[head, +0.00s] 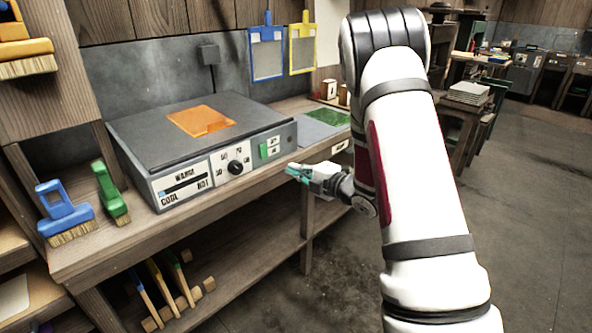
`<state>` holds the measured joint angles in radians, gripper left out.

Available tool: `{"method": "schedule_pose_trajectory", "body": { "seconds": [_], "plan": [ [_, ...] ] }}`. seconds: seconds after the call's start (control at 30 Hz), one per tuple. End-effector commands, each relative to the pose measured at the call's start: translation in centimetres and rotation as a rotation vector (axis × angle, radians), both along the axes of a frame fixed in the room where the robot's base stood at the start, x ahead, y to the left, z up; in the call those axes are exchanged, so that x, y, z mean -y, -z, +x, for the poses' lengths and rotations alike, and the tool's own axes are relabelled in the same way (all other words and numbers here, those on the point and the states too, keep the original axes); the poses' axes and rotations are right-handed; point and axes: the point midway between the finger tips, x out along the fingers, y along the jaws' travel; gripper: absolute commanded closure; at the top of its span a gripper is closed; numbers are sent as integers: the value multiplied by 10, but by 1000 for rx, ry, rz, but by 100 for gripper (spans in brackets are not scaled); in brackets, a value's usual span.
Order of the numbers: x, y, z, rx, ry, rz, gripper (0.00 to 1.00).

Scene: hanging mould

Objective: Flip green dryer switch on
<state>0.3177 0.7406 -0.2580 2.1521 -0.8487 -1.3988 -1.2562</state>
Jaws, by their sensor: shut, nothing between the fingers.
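The green dryer switch (269,147) is on the right part of the front panel of a grey dryer box (160,120). It looks like a green block on a white plate; whether it is on or off is too small to tell. My gripper (294,172) is in front of the panel, to the right of and a little lower than the switch in the picture. Its teal-tipped fingers are shut and empty and point left. It appears apart from the switch, though the depth gap is hard to judge.
A black dial (235,167) and a WARM/COOL/HOT gauge (183,187) are left of the switch. Blue (63,211) and green (111,193) brushes stand at the bench's left. Mould frames (267,53) hang behind. The floor (540,190) at right is open.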

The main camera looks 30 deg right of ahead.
Motion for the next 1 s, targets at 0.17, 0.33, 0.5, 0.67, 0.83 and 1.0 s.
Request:
{"method": "schedule_pose_trajectory", "body": {
  "seconds": [0.17,0.33,0.5,0.67,0.83,1.0],
  "plan": [
    [-12,6,35,1,-2,-1,100],
    [-22,10,66,1,-2,0,100],
    [-29,13,88,0,0,0,100],
    [-33,14,99,0,0,0,100],
    [-33,14,103,-1,1,0,100],
    [-33,13,102,-1,1,0,100]
  ]
}}
